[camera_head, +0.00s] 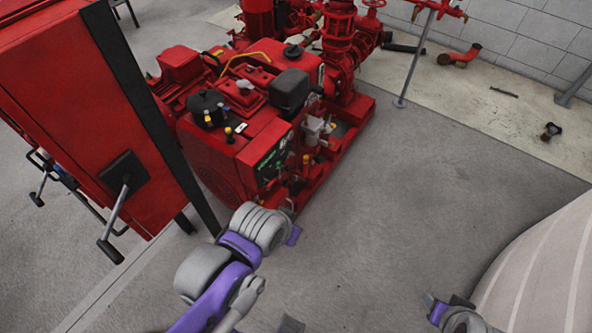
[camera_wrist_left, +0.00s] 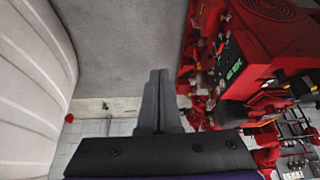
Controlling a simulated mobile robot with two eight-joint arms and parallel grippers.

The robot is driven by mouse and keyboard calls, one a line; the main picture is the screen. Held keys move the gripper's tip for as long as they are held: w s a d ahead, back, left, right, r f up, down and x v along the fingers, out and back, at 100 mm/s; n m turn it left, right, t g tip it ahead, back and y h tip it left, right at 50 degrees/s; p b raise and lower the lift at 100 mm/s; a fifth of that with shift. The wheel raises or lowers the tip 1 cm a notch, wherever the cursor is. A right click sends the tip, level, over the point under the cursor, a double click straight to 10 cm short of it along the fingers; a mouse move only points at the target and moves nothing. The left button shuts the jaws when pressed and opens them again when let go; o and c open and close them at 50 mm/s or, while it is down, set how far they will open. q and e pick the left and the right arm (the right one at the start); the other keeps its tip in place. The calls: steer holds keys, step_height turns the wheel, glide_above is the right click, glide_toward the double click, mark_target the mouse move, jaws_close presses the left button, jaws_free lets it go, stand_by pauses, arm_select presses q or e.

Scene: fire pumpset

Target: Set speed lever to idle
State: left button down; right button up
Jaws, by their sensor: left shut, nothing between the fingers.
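The red pump engine (camera_head: 215,155) stands left of centre in the head view. Its dark control panel (camera_head: 272,165) with green lettering faces my left arm, and small yellow-topped parts sit around it. In the left wrist view the panel (camera_wrist_left: 231,60) is at the upper right, with a small red-tipped part (camera_wrist_left: 221,47) beside it. I cannot tell for sure which small part is the speed lever. My left gripper (camera_wrist_left: 158,74) is shut and empty, pointing over bare floor to the left of the engine in that view. In the head view my left arm hides its fingers. My right gripper's fingers are not visible.
A tall red cabinet (camera_head: 85,110) with a black lever handle (camera_head: 122,190) stands left, close to my left arm. A pale striped curved surface (camera_head: 545,265) fills the lower right. A thin grey post (camera_head: 418,55) stands behind the engine. The floor right of the engine is clear.

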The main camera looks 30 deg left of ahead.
arm_select(q)
steer(key=w+a+f+m+t+y+b, duration=0.1)
steer(key=w+a+f+m+y+b, duration=0.2)
steer(key=w+a+f+b, duration=0.55)
steer(key=w+a+f+m+t+y+b, duration=0.15)
steer(key=w+f+m+y, duration=0.35)
steer(key=w, duration=0.8)
steer(key=w+a+f+m+t+b, duration=0.1)
steer(key=w+f+m+b, duration=0.2)
steer(key=f, duration=0.8)
steer(key=w+a+f+m+t+b, duration=0.1)
steer(key=w+f+m+t+b, duration=0.1)
steer(key=w+f, duration=0.5)
step_height(320, 180, down, 5)
steer(key=shift+w+a+r+m+b, duration=0.25)
steer(key=shift+a+m+b, duration=0.25)
steer(key=shift+b, duration=0.7)
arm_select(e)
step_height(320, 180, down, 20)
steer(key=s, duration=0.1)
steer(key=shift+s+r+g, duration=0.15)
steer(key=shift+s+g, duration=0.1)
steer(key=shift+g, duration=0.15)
